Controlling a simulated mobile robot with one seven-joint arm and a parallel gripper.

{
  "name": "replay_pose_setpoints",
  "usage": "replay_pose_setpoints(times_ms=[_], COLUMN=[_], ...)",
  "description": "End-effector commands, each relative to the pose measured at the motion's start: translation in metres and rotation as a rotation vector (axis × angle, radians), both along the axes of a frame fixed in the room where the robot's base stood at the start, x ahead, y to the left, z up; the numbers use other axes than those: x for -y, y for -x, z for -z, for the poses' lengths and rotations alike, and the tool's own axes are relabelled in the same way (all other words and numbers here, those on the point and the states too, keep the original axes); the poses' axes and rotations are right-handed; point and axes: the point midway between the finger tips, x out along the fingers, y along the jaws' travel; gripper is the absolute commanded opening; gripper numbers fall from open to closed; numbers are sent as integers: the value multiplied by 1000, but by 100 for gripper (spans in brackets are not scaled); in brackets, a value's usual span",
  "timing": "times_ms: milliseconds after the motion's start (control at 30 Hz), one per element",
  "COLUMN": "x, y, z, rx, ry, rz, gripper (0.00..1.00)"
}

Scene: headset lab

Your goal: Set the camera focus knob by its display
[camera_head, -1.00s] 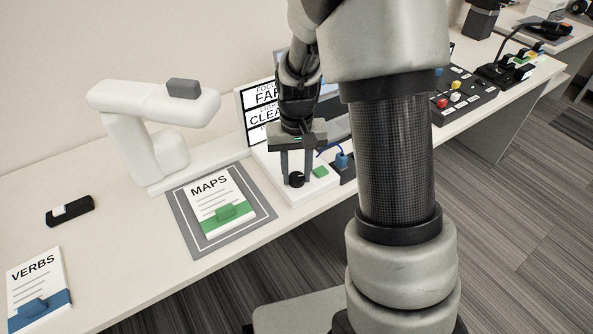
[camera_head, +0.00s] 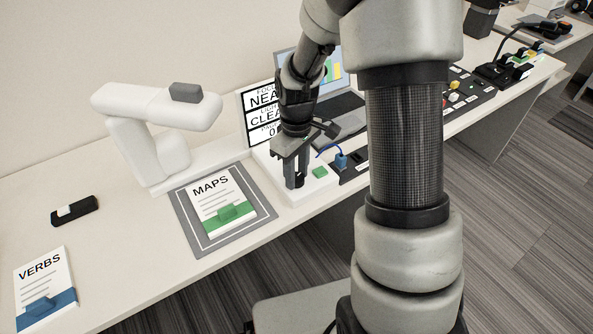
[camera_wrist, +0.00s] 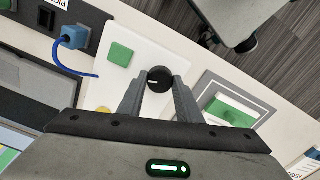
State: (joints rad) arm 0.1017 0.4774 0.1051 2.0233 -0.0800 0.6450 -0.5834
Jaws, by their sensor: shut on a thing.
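The black focus knob (camera_wrist: 160,79) sits on a white base panel (camera_head: 321,186), between my fingertips in the wrist view. A white mark on it points left there. My gripper (camera_head: 294,180) is shut on the knob, and its fingers hide most of it in the head view. The display (camera_head: 258,118) behind reads "NEA" on its top line, "CLEA" in the middle and "0" at the bottom; my arm hides its right part. The white camera stand (camera_head: 140,130) leans over the desk at left. A booklet titled MAPS (camera_head: 222,201) lies on a grey mat.
A green button (camera_head: 320,172) is beside the knob, and a blue plug with cable (camera_head: 340,160) is to its right. A laptop (camera_head: 345,115) stands behind. A VERBS booklet (camera_head: 42,285) and a black device (camera_head: 74,211) lie at left. A button panel (camera_head: 468,98) is farther right.

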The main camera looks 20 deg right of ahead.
Motion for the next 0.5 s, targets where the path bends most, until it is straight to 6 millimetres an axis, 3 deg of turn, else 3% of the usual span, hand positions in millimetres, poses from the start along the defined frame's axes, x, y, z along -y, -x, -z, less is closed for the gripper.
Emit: replay_pose_setpoints(times_ms=[500], x=[0], y=[-1], z=[-1], rx=[1], ry=[0], rz=[-43], gripper=[9])
